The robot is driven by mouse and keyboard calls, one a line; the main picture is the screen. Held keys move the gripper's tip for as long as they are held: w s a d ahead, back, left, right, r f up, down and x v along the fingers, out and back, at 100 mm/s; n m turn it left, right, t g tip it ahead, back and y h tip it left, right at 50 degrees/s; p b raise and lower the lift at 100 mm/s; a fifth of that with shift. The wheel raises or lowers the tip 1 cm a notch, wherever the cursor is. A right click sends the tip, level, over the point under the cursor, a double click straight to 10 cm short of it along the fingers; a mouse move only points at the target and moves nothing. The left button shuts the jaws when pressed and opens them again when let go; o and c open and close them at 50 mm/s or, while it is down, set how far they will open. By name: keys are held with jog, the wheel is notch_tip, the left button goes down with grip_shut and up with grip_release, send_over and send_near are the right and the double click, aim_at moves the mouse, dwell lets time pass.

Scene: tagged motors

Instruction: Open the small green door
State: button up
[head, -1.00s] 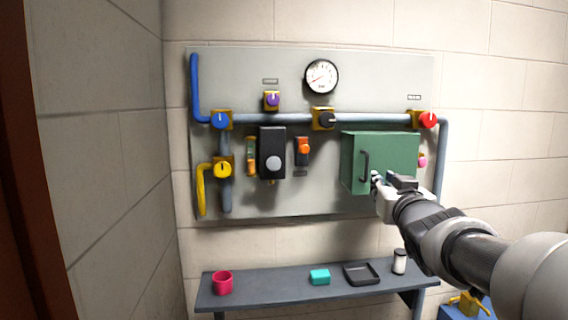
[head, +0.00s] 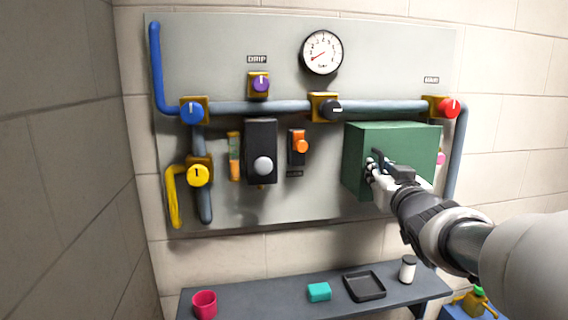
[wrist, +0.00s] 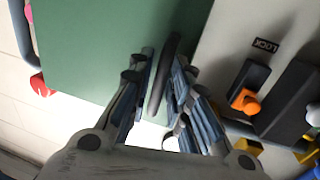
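The small green door (head: 375,160) is the front of a green box on the wall panel, and it looks closed. Its dark upright handle (wrist: 166,70) runs between my fingers in the wrist view. My gripper (head: 376,170) is at the door front, and in the wrist view its fingers (wrist: 164,92) have drawn in close on both sides of the handle. They look shut on it, though contact on each side is hard to make out. In the head view the gripper hides most of the handle.
An orange switch (head: 300,146) and a black box (head: 261,150) sit left of the door. A red knob (head: 449,107) and a pink knob (head: 441,158) are at the right. Below, a shelf (head: 250,300) holds a cup, teal block, tray and canister.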

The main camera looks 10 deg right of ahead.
jog(key=shift+s, duration=0.15)
jog(key=shift+c, duration=0.3)
grip_shut()
